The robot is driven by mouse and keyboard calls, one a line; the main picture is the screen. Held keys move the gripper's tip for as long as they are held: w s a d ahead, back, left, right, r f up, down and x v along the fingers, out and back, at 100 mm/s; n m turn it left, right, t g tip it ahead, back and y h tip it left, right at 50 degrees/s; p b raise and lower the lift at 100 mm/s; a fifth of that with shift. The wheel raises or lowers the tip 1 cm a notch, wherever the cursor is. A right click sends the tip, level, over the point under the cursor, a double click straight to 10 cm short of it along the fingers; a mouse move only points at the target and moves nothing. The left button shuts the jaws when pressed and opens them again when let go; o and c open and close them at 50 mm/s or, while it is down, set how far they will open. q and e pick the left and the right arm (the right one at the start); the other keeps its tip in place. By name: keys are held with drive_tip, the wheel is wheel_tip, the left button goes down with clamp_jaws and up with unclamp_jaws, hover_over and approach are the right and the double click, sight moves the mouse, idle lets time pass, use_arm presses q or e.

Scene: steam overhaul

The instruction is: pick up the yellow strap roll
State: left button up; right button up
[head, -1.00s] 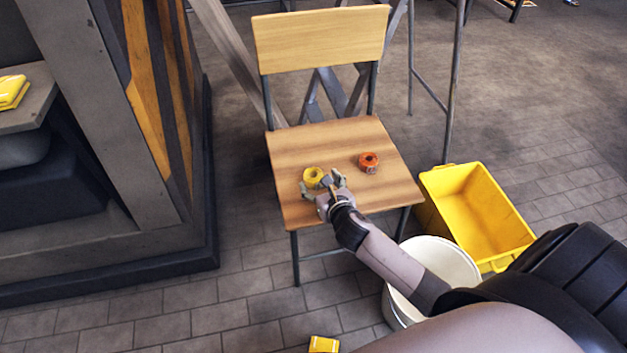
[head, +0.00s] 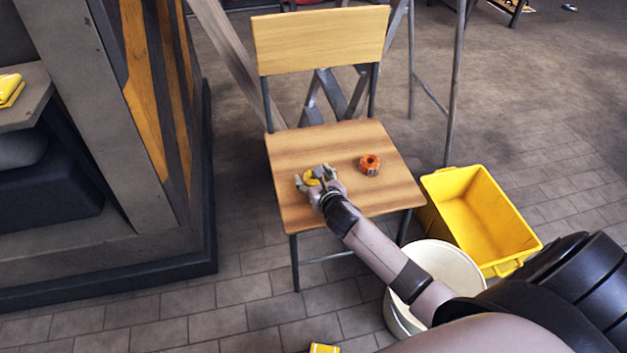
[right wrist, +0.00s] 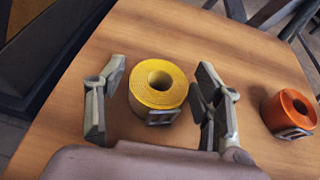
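The yellow strap roll (right wrist: 158,90) lies flat on the wooden chair seat (head: 295,151), its hole facing up and a metal buckle at its near side. In the head view the yellow roll (head: 312,178) is partly hidden by my right gripper. My right gripper (right wrist: 158,88) is open, with one finger on each side of the roll and visible gaps to it. In the head view my right gripper (head: 318,179) is low over the seat's left front part. My left gripper is not in view.
An orange strap roll (head: 370,165) sits on the seat to the right; it also shows in the right wrist view (right wrist: 289,112). A yellow bin (head: 500,222) and a white bucket (head: 452,258) stand on the floor right of the chair. The chair backrest (head: 320,40) rises behind.

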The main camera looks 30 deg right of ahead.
drive_tip(key=c, duration=1)
drive_tip(key=shift+c, duration=0.2)
drive_tip(key=shift+r, duration=0.15)
